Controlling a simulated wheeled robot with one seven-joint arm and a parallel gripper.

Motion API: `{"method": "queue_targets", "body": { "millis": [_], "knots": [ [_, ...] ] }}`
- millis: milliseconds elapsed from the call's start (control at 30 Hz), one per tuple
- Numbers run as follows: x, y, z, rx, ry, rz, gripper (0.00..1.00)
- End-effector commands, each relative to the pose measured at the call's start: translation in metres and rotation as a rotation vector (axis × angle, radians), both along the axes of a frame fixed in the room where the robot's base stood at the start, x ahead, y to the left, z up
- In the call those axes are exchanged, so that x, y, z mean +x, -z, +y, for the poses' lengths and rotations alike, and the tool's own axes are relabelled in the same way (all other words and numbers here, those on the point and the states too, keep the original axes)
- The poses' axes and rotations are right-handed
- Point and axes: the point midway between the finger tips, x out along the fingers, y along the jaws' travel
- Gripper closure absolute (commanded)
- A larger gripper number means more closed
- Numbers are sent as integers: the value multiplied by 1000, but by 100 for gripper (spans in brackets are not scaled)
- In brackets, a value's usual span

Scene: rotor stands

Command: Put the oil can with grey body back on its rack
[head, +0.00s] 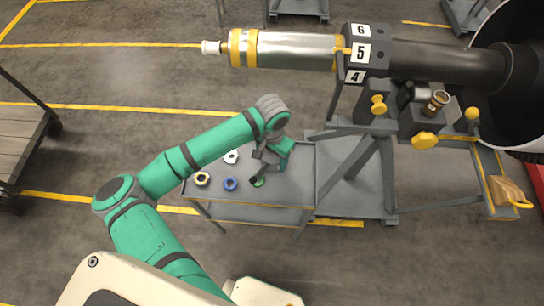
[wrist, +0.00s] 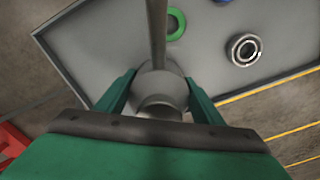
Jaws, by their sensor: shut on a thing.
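The oil can with grey body (wrist: 172,84) is between my gripper's two green fingers in the wrist view, with its long thin spout (wrist: 157,30) reaching to the top edge. My gripper (wrist: 160,95) is shut on it. In the head view my gripper (head: 264,160) is over the right part of a grey cart top, and the can is small and mostly hidden there. I cannot tell how high it is held. A dark holder (head: 405,124) on the rotor stand at the right carries a brass-coloured vessel (head: 437,102); I cannot tell if this is the can's rack.
The grey cart top (head: 298,185) carries a blue ring (head: 230,184), an orange ring (head: 202,178), a pale ring (head: 231,156) and a green ring (wrist: 176,24). The rotor shaft (head: 295,50) overhangs behind. Yellow knobs (head: 425,140) stick out from the stand.

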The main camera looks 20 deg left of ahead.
Motion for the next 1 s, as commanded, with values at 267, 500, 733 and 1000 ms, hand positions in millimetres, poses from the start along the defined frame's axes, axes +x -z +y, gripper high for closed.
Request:
{"method": "queue_targets", "body": {
  "millis": [267,500,733,1000],
  "knots": [
    [0,1,0,0,0,-1,84],
    [0,2,0,0,0,-1,20],
    [0,0,0,1,0,-1,20],
    [1,-37,0,2,1,-4,20]
  ]
}}
